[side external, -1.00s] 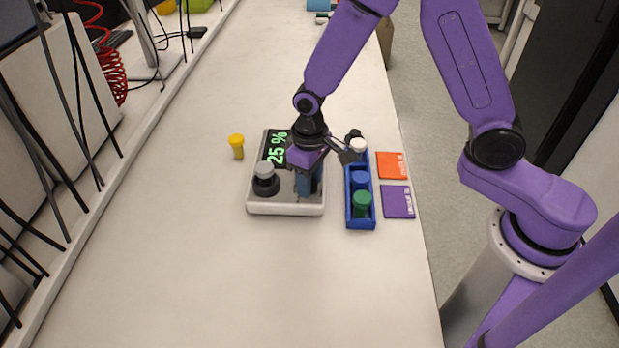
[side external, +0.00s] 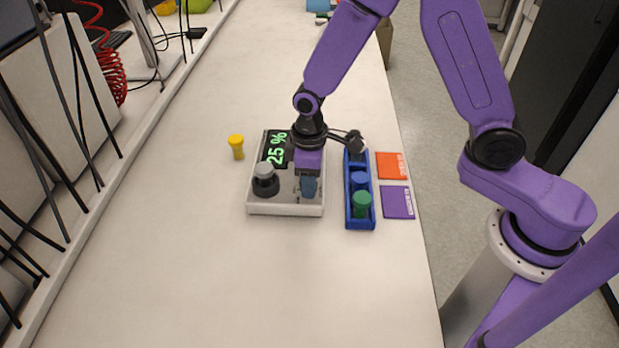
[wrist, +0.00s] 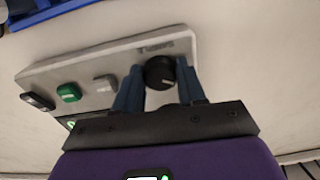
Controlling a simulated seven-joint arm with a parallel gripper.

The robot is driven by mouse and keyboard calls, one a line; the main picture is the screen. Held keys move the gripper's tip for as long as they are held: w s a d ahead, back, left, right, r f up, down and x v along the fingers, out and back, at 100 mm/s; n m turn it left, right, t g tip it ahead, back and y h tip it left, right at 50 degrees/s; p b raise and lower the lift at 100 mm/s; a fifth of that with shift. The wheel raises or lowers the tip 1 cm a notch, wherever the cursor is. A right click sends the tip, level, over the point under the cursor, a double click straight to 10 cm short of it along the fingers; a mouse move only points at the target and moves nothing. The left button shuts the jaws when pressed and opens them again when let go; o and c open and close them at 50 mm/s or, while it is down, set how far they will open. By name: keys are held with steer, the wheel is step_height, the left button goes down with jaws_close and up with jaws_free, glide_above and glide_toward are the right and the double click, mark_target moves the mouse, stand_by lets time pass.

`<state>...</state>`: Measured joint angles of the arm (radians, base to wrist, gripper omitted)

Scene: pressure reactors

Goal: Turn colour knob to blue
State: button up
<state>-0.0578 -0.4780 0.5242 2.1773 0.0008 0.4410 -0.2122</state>
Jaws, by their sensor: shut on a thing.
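A black round knob (wrist: 160,73) sits on a pale panel (wrist: 55,70) in the wrist view. My gripper (wrist: 160,68) has its blue fingers on either side of the knob, shut on it. A small pale mark shows on the knob, but I cannot tell which colour it points to. Lettering beside it is unreadable. In the side view my gripper (side external: 308,190) is low over the right part of the white device (side external: 285,208), pointing down. The knob is hidden there. The device's dark screen (side external: 276,148) reads 25 % in green.
A grey-capped black part (side external: 265,180) stands on the device's left. A blue rack (side external: 359,222) with blue and green caps stands at right. Orange (side external: 391,165) and purple (side external: 398,202) squares lie beyond it. A yellow piece (side external: 237,146) stands left. The front bench is clear.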

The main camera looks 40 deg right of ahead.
steer(key=o, duration=1.1)
steer(key=shift+r, duration=0.15)
step_height(320, 180, up, 17)
steer(key=shift+r, duration=0.1)
steer(key=s+d+f+n, duration=0.1)
steer(key=s+d, duration=0.2)
steer(key=s, duration=0.4)
steer(key=s+d+f+n, duration=0.1)
steer(key=s+d, duration=0.3)
steer(key=s, duration=0.4)
steer(key=s+d+f+n, duration=0.1)
steer(key=s+d, duration=0.3)
steer(key=s, duration=0.4)
steer(key=shift+s+d+f+n, duration=0.15)
steer(key=shift+s+n, duration=0.1)
steer(key=shift+n, duration=0.25)
